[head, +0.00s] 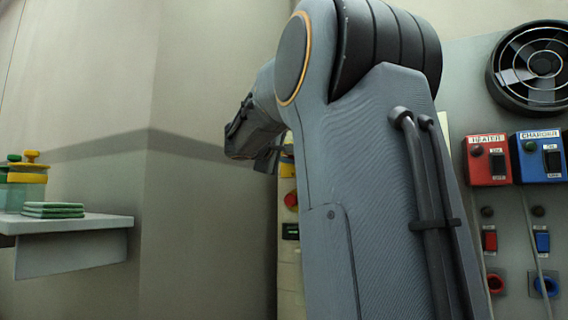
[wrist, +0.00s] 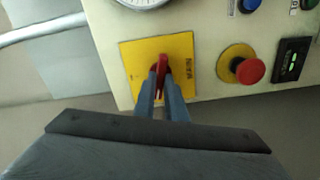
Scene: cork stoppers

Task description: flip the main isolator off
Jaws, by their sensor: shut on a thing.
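The main isolator is a red handle (wrist: 162,65) on a square yellow plate (wrist: 135,53) with sideways black lettering, seen in the wrist view. My gripper (wrist: 161,82) is shut on the red handle, one finger on each side. The handle lies roughly along the picture's up-down line there, and its lower part is hidden between the fingers. In the head view my arm covers most of this panel. Only a strip of yellow plate (head: 287,160) shows beside my gripper, whose fingers are mostly hidden.
A red mushroom button (wrist: 250,71) on a yellow collar and a dark display (wrist: 291,62) sit close by on the panel. A gauge (wrist: 143,2) is at the top edge. Heater (head: 488,160) and charger (head: 541,157) boxes are at right; a shelf (head: 75,222) is at left.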

